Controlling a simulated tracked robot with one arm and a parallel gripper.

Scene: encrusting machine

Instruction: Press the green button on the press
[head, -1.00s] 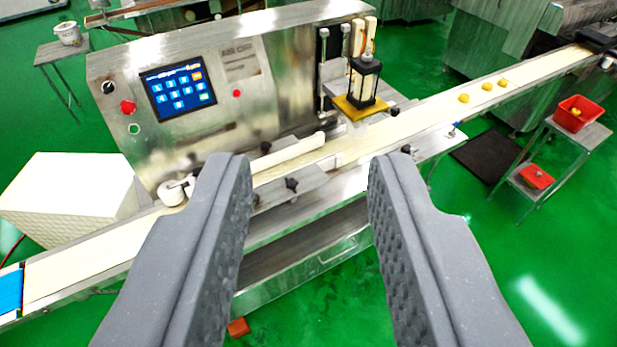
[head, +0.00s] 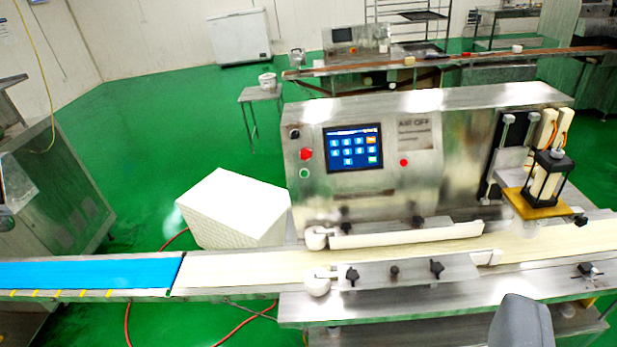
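The press (head: 465,150) is a steel machine in the middle right of the head view. On the left of its front panel, a small green-ringed button (head: 304,174) sits below a larger red button (head: 306,154) and a black knob (head: 295,134). My gripper (head: 522,322) shows only as a grey fingertip at the bottom edge, right of centre. It is low and to the right of the green button, well apart from it. The rest of the gripper is out of frame, so its opening cannot be seen.
A touchscreen (head: 353,148) is right of the buttons, with another red button (head: 404,162) beyond it. A conveyor (head: 230,271) with a blue section (head: 90,273) runs along the front. A white box (head: 235,205) stands left of the press. Green floor lies open farther left.

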